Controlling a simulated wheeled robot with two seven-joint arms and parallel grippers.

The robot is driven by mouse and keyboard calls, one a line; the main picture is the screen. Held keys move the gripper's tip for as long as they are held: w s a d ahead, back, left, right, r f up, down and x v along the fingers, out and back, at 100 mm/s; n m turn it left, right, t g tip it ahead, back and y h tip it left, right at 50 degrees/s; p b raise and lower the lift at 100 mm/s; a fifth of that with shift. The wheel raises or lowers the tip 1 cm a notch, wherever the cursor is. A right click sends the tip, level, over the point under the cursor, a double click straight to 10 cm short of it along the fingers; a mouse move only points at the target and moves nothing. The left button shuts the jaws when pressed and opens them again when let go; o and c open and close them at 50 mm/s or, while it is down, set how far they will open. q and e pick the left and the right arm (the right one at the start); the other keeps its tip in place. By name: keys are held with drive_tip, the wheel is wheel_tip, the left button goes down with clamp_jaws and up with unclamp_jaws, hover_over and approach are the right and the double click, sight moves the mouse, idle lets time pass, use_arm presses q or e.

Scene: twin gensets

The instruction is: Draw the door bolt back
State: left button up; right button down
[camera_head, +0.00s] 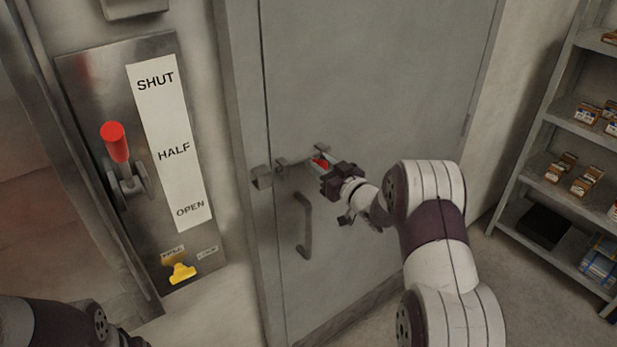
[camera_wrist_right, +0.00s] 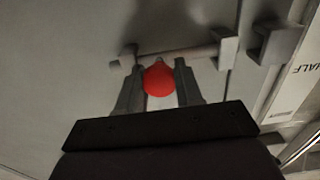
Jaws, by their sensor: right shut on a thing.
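The grey door (camera_head: 390,70) stands against its frame. The bolt rod (camera_head: 297,164) lies across it; it also shows in the wrist view (camera_wrist_right: 190,53). Its red knob (camera_head: 320,162) sits between the fingers of my right gripper (camera_head: 326,170), which is shut on it; the wrist view shows the knob (camera_wrist_right: 159,80) between both fingertips. A guide bracket (camera_wrist_right: 225,50) surrounds the rod near the door edge. The keeper block (camera_head: 262,178) is on the frame, and I see no clear rod in the gap before it. My left gripper is out of view.
A door handle (camera_head: 304,225) is below the bolt. A steel panel (camera_head: 92,92) at left carries a red-handled lever (camera_head: 114,142), a SHUT/HALF/OPEN label (camera_head: 170,130) and a yellow knob (camera_head: 181,272). Shelves (camera_head: 535,190) with small boxes stand at right.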

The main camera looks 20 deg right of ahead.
drive_tip(key=shift+r, duration=0.15)
drive_tip(key=c, duration=0.8)
unclamp_jaws()
drive_tip(key=shift+d, duration=0.2)
drive_tip(key=shift+w+d, duration=0.1)
drive_tip(key=shift+d, duration=0.05)
drive_tip(key=shift+s+f, duration=0.2)
drive_tip(key=shift+s, duration=0.05)
drive_tip(key=b+v, duration=0.4)
drive_tip(key=v, duration=0.8)
drive_tip(key=shift+s+d+r, duration=0.1)
